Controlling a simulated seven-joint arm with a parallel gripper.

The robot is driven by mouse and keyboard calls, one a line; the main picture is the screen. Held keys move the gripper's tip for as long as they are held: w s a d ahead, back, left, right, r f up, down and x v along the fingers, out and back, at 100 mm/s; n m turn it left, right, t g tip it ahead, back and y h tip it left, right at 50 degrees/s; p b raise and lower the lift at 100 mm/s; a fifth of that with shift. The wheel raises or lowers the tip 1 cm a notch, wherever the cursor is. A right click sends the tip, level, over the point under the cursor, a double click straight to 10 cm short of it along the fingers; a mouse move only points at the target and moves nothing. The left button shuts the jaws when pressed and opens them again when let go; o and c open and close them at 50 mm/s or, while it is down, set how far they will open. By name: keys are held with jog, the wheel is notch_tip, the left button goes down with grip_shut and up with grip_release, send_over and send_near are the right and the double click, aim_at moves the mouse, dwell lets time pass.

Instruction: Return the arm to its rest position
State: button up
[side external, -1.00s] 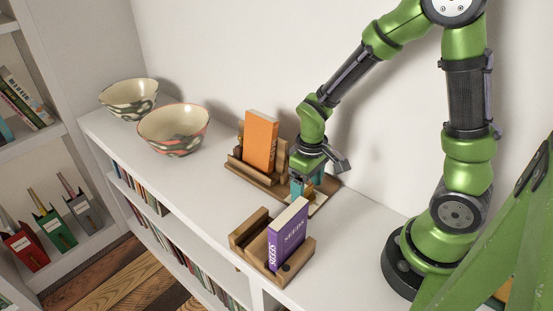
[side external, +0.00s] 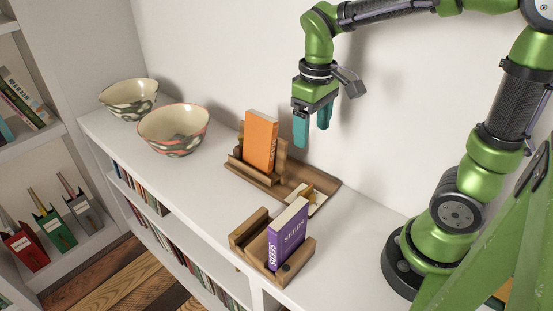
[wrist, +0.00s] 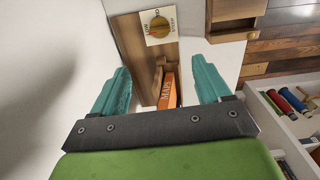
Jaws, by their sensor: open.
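My gripper (side external: 312,132) hangs in the air above the back wooden stand (side external: 322,190), its teal fingers apart and pointing down. The wrist view shows the two fingers (wrist: 161,70) spread with nothing between them in their grip. The stand holds an upright orange book (side external: 261,141), left of and below my gripper. The book also shows in the wrist view (wrist: 168,94), beyond the gap between the fingers. A pale dial card (wrist: 158,33) with a small wooden piece (side external: 306,190) lies on the stand's right end, clear of my fingers.
A front wooden holder (side external: 249,228) carries a purple book (side external: 288,236). Two patterned bowls (side external: 129,98) (side external: 174,130) stand at the left on the white shelf top (side external: 205,197). The white wall (side external: 240,50) is behind. Air around my gripper is free.

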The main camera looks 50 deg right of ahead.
jog(key=shift+r, duration=0.1)
jog(key=s+a+r+m+t+y, duration=0.2)
jog(key=s+a+r+m+t, duration=0.1)
jog(key=s+t, duration=0.3)
jog(key=shift+s+a+r+m+t, duration=0.15)
jog(key=shift+s+r+m+t, duration=0.05)
jog(key=shift+r+m+t, duration=0.4)
